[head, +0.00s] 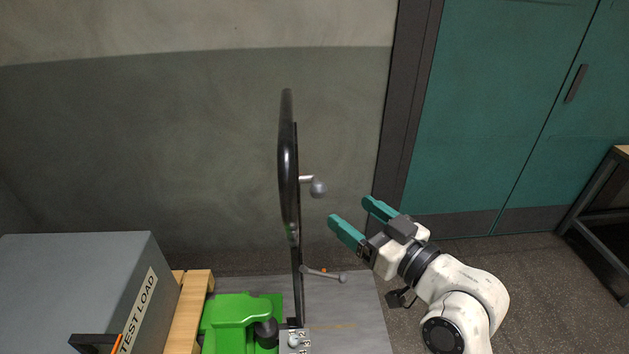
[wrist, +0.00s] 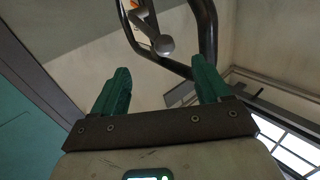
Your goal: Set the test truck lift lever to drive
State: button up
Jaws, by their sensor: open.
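The truck's black handle loop (head: 288,170) stands upright in the middle of the head view, above the green truck body (head: 235,318). A lever with a grey ball knob (head: 318,188) sticks out to the right from the handle. My gripper (head: 355,214) is open and empty, to the right of the knob and a little lower, apart from it. In the wrist view the knob (wrist: 163,45) shows ahead of and between the open teal fingers (wrist: 160,85), near the top, with the black handle loop (wrist: 208,30) around and behind it.
A grey box marked TEST LOAD (head: 75,290) sits on a wooden pallet (head: 185,312) at the left. A grey rod with a rounded end (head: 325,274) sticks out low on the truck's right. A grey wall and teal doors (head: 510,110) stand behind.

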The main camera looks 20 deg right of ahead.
aim_at(326, 189)
jog(key=p+x, duration=0.2)
jog(key=x, duration=0.6)
jog(key=shift+w+a+r, duration=0.1)
jog(key=shift+w, duration=0.1)
jog(key=shift+x, duration=0.85)
